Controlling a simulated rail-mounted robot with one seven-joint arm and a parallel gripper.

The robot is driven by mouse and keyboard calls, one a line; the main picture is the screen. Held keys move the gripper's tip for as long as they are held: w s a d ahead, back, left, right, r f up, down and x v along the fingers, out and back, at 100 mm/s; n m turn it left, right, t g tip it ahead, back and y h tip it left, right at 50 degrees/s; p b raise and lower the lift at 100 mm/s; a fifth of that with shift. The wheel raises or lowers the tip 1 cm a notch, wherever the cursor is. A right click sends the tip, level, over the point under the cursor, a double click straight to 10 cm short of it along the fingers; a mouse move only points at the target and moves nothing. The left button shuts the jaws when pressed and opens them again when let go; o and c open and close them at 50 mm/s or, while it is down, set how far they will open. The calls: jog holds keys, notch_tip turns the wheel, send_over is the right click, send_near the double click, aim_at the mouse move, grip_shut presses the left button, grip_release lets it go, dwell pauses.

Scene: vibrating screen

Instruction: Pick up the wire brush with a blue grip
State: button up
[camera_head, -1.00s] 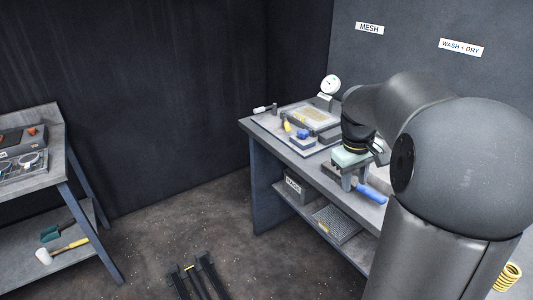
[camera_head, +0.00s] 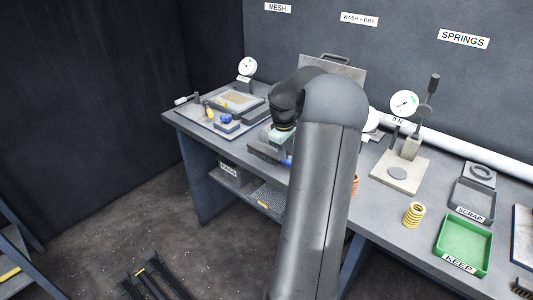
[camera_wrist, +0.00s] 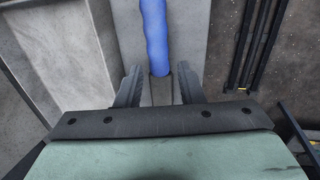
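The wire brush's blue grip (camera_wrist: 155,35) runs up from the middle of the wrist view. A grey part continues from it toward my gripper (camera_wrist: 160,80). My two fingers stand apart on either side of this grey part, with narrow gaps visible, so the gripper looks open around it. In the head view, only a small bit of the blue grip (camera_head: 287,162) shows on the bench beside my arm. My arm hides the rest of it, and the fingertips are hard to make out there. Bristles are not visible.
The bench (camera_head: 205,148) holds a tray with small blue and yellow items (camera_head: 222,115) left of my gripper. To the right stand a spring tester (camera_head: 405,160), a yellow spring (camera_head: 413,214) and a green KEEP tray (camera_head: 463,245). A mesh tray (camera_head: 267,196) lies on the lower shelf.

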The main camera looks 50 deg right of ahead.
aim_at(276, 157)
jog(key=shift+d+f+p, duration=0.2)
jog(key=shift+d+f, duration=0.05)
jog(key=shift+f, duration=0.8)
jog(key=shift+d+f+p, duration=0.2)
jog(key=shift+f, duration=0.9)
jog(key=shift+d+f+p, duration=0.2)
jog(key=shift+d+f, duration=0.05)
jog(key=shift+f, duration=0.8)
jog(key=c, duration=0.7)
